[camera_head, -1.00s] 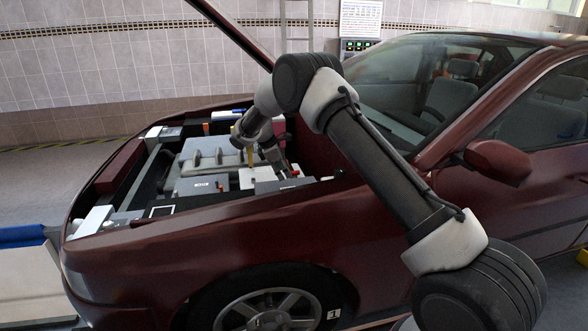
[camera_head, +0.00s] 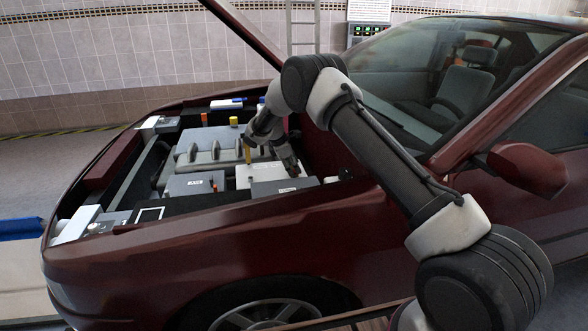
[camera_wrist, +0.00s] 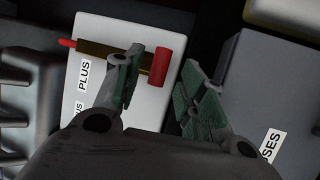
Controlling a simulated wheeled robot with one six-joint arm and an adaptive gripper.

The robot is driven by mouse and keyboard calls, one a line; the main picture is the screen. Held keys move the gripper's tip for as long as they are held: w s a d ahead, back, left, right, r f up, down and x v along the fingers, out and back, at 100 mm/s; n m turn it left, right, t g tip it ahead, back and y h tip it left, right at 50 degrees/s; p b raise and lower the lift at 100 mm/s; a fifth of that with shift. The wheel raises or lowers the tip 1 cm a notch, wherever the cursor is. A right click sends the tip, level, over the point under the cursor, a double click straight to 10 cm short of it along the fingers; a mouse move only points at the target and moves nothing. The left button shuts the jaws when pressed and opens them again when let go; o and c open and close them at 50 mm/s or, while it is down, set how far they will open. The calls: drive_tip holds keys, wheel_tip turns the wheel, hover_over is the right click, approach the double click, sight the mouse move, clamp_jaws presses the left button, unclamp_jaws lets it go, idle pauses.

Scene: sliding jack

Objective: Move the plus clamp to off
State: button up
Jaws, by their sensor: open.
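The plus clamp shows in the wrist view as a brass bar (camera_wrist: 108,55) with a red cylinder (camera_wrist: 158,67) at its right end and a small red tip at its left. It lies across a white block (camera_wrist: 140,110) labelled "PLUS"; the white block also shows in the head view (camera_head: 246,178). My gripper (camera_wrist: 163,60) is open. Its two fingers appear on either side of the red cylinder, the left one overlapping the bar in the picture. I cannot tell whether they touch it. In the head view my gripper (camera_head: 292,170) reaches down into the engine bay, its fingertips hard to make out.
A grey box (camera_wrist: 265,90) with a label ending in "SES" stands close right of my gripper. The ribbed engine cover (camera_head: 205,148) lies left of the white block. The car's front fender (camera_head: 200,235) and raised hood (camera_head: 245,30) border the bay.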

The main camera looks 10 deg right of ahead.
drive_tip(key=shift+x, duration=1.15)
drive_tip(key=shift+c, duration=0.4)
clamp_jaws()
